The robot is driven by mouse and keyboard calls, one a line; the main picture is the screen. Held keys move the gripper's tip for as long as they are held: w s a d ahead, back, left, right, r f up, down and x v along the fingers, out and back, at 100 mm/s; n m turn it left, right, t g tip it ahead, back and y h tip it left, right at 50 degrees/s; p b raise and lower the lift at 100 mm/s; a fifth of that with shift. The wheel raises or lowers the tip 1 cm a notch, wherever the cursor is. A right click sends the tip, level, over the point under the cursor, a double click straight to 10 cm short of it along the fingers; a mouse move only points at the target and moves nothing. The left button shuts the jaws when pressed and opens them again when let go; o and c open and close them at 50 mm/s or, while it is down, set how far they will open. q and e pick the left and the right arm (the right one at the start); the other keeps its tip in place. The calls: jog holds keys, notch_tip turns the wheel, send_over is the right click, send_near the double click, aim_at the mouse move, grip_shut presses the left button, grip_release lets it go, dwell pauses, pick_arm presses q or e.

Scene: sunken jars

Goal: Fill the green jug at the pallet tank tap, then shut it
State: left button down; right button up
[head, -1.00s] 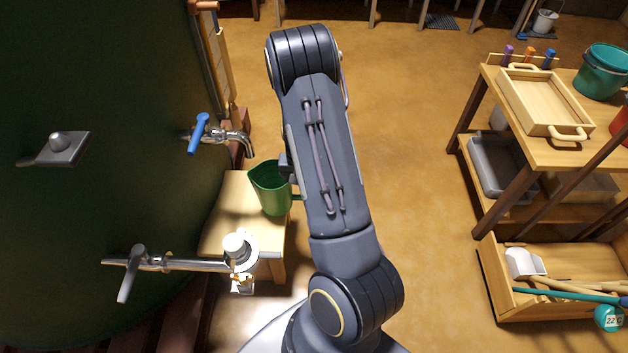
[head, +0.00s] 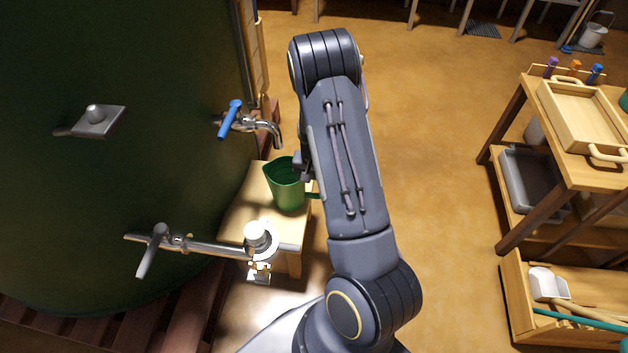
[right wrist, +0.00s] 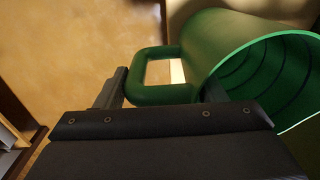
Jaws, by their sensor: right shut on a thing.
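The green jug (head: 287,190) is upright at the small wooden stool (head: 240,215), its mouth just below the spout of a blue-levered tap (head: 230,119). I cannot tell whether its base touches the stool. My right gripper (head: 303,167) is shut on the jug's handle. In the right wrist view, the gripper (right wrist: 164,96) grasps the handle of the jug (right wrist: 210,50), with its ridged inside partly showing. No water stream is visible. The tap comes out of a big dark green tank (head: 100,190) standing on wooden slats. My left gripper is out of view.
A second tap with a steel lever (head: 152,251) and long pipe reaches across in front of the stool. A grey plate with a knob (head: 95,119) juts from the tank. On the right stands a wooden shelf with a tray (head: 578,118). Open floor lies between.

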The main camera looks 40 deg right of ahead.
jog(key=shift+f, duration=0.15)
jog(key=o, duration=1.2)
jog(key=shift+o, duration=0.2)
notch_tip(320, 180, up, 8)
jog(key=p, duration=0.2)
jog(key=shift+f+p, duration=0.1)
jog(key=shift+p, duration=0.3)
jog(key=shift+c, duration=0.4)
